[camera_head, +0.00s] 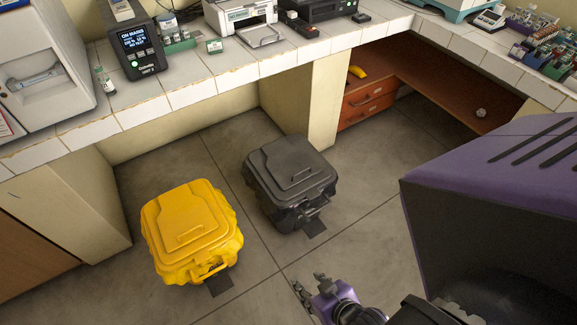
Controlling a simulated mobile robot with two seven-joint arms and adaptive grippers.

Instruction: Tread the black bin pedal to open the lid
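The black bin (284,165) stands on the floor at the middle of the view, its lid (292,166) down. Its dark flat pedal (314,228) sticks out at floor level on the bin's near side. My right gripper (308,282) is at the bottom centre, below and nearer than the pedal in the picture and apart from it. Its two fingers are spread with nothing between them. My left gripper is not in view.
A yellow bin (188,228) with its own dark pedal (220,284) stands left of the black bin, lid down. A white-tiled counter (190,92) with lab devices runs behind. Open tiled floor (372,215) lies right of the black bin, before an orange drawer unit (368,100).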

